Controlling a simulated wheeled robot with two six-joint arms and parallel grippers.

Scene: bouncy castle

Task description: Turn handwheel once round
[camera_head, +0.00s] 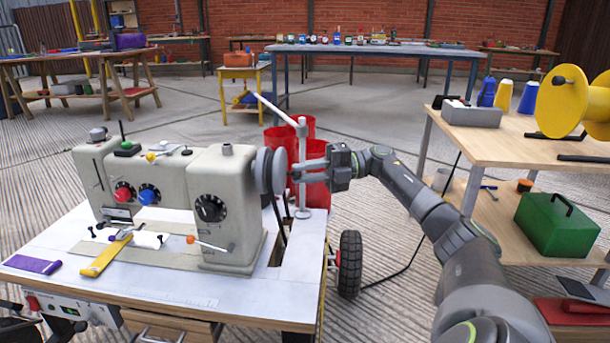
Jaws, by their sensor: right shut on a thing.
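A large cream sewing machine (175,205) stands on a white-topped table (235,300) at the left. Its grey handwheel (264,172) sits at the machine's right end, seen nearly edge-on. My right gripper (298,171) reaches in from the right, level with the wheel's middle. Its fingers are shut at the outer side of the handwheel. The exact part between the fingertips is too small to make out. My left gripper is out of view.
A thin post with a slanted arm (302,150) rises from the table close beside my right gripper. Red bins (318,180) stand behind it.

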